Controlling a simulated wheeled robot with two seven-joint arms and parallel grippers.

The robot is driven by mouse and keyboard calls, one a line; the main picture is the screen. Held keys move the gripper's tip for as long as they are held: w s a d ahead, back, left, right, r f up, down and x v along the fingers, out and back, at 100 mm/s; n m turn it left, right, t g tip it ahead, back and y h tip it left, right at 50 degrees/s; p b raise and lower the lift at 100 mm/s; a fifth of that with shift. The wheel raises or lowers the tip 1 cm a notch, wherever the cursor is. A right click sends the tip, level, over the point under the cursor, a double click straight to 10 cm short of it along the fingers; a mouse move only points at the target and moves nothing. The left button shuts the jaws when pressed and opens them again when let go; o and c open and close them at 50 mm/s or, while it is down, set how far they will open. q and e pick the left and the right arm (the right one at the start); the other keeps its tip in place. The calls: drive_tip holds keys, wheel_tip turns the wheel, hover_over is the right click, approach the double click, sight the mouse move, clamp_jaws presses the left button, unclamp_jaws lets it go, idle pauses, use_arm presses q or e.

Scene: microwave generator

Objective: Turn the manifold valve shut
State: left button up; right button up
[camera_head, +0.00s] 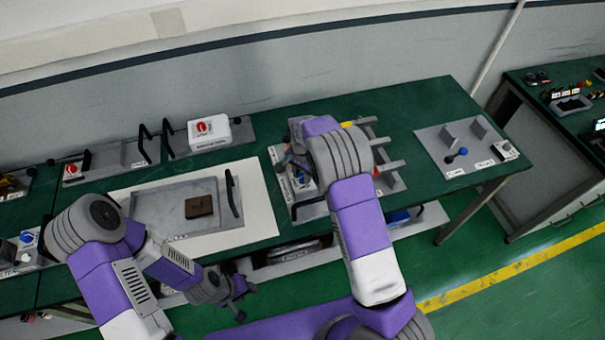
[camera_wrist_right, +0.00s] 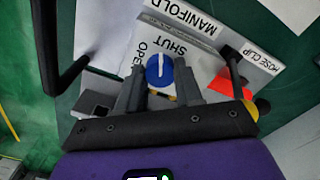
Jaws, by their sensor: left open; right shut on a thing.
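The manifold valve is a round blue knob (camera_wrist_right: 160,71) with a white pointer line, on a pale plate with upside-down MANIFOLD, SHUT and OPEN lettering. The line points up in the right wrist view, near the gap between OPEN and SHUT. My right gripper (camera_wrist_right: 160,88) has its two grey fingers on either side of the knob and is shut on it. In the head view my right gripper (camera_head: 296,163) is over the middle tray, and its arm partly hides the panel. My left gripper (camera_head: 238,296) is open and empty in front of the table edge.
A black handle (camera_wrist_right: 66,55) rises left of the right gripper, and a black bar (camera_wrist_right: 232,70) stands close on its right beside the HOSE CLIP label. A grey tray with a brown block (camera_head: 199,206) lies left.

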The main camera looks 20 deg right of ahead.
sight(302, 177)
drive_tip(key=shift+w+r+m, duration=0.1)
drive_tip(key=shift+m, duration=2.1)
drive_tip(key=o, duration=1)
drive_tip(key=shift+o, duration=0.2)
wheel_tip(302, 177, up, 8)
drive_tip(key=shift+f, duration=0.25)
